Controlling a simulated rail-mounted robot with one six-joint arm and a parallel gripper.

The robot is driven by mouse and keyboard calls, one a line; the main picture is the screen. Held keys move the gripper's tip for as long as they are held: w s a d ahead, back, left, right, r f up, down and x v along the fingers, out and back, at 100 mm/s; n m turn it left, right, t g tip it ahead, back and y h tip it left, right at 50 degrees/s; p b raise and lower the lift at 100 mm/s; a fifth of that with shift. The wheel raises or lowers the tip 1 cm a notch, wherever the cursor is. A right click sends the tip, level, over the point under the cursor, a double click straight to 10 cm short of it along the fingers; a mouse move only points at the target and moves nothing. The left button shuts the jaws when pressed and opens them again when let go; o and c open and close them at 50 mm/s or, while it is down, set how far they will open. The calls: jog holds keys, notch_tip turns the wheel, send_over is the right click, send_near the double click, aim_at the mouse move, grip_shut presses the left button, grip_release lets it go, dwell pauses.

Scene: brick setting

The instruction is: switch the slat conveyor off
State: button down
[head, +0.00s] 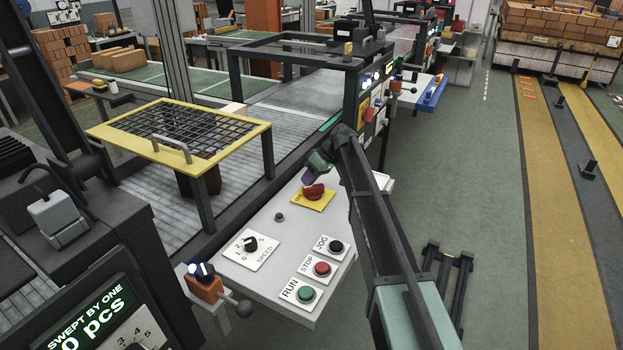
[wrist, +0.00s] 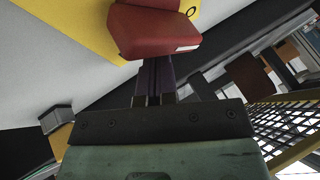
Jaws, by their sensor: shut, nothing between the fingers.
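The slat conveyor (head: 150,185) runs under a yellow-framed mesh guard at the left. Its pale control panel (head: 275,240) holds a green RUN button (head: 306,294), a red STOP button (head: 322,268), a black JOG button (head: 336,246) and a SPEED dial (head: 251,244). Farther back, a red switch handle (head: 314,191) sits on a yellow plate (head: 325,203). My gripper (head: 308,180) is shut and empty right at this handle. In the wrist view the red handle (wrist: 158,32) is just beyond my purple fingers (wrist: 155,78); I cannot tell whether they touch. Part of the plate's lettering is hidden.
The yellow mesh guard (head: 128,133) stands over the slats left of the panel. An orange box with a black knob and a ball-ended lever (head: 237,304) is at the panel's near left corner. Dark frames rise behind the panel. Green floor (head: 470,200) is open to the right.

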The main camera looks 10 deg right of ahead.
jog(key=shift+s+a, duration=0.2)
jog(key=shift+a, duration=0.2)
dwell(0.7)
jog(key=shift+w+a, duration=0.1)
jog(key=shift+w, duration=0.45)
jog(key=w, duration=0.2)
jog(key=shift+w+a, duration=0.25)
jog(key=shift+w, duration=0.15)
jog(key=w+d+r+p, duration=0.3)
jog(key=w+r+p, duration=0.2)
jog(key=r+p, duration=0.3)
jog(key=shift+w, duration=0.2)
